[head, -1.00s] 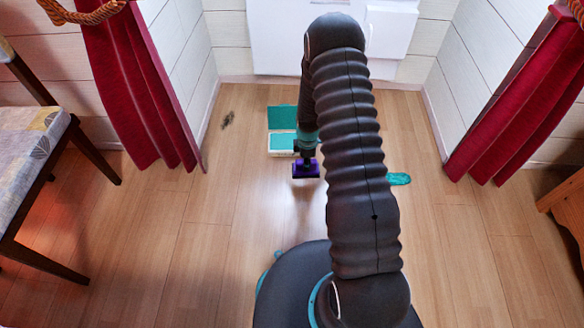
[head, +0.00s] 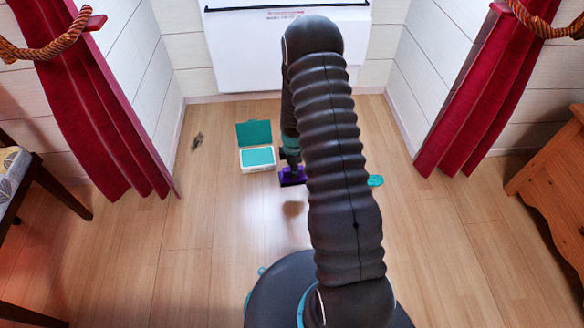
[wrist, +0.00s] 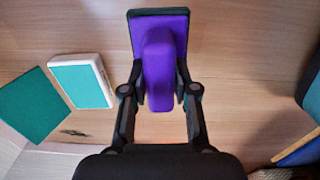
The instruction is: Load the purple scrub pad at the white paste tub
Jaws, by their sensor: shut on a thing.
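The purple scrub pad (head: 291,181) is held by my gripper (head: 290,163), apart from the tub and to its right in the head view. In the wrist view the pad (wrist: 165,62) has a raised purple grip and a dark edge; my gripper's fingers (wrist: 160,92) are shut on that grip. The white paste tub (head: 259,170) stands on the floor, with a teal top surface and its teal lid (head: 254,133) open at the back. The tub (wrist: 105,82) and lid (wrist: 30,108) also show at left in the wrist view. My arm hides part of the floor.
A dark smudge (head: 197,142) lies on the floor left of the tub. A teal flat thing (head: 376,181) lies right of my arm. Red curtains (head: 95,110) flank the white wall panel (head: 240,55). A wooden cabinet (head: 556,165) stands at right, a chair (head: 45,190) at left.

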